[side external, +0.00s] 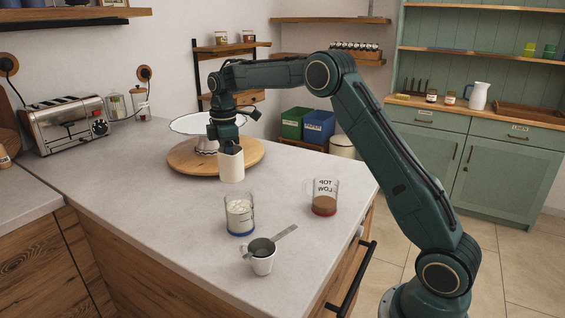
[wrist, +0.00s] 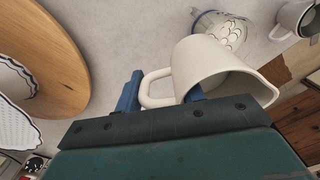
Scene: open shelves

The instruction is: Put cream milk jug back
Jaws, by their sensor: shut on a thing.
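The cream milk jug (side external: 231,166) is in my gripper (side external: 228,146), just in front of the round wooden board on the counter. In the wrist view the jug (wrist: 205,65) is tilted in the picture, with its handle (wrist: 152,88) toward the blue fingertips (wrist: 160,92). My gripper is shut on it at the handle side. In the side view I cannot tell whether the jug's base touches the counter.
A round wooden board (side external: 182,163) bears a white cake stand (side external: 190,125). A toaster (side external: 62,126) stands at left.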

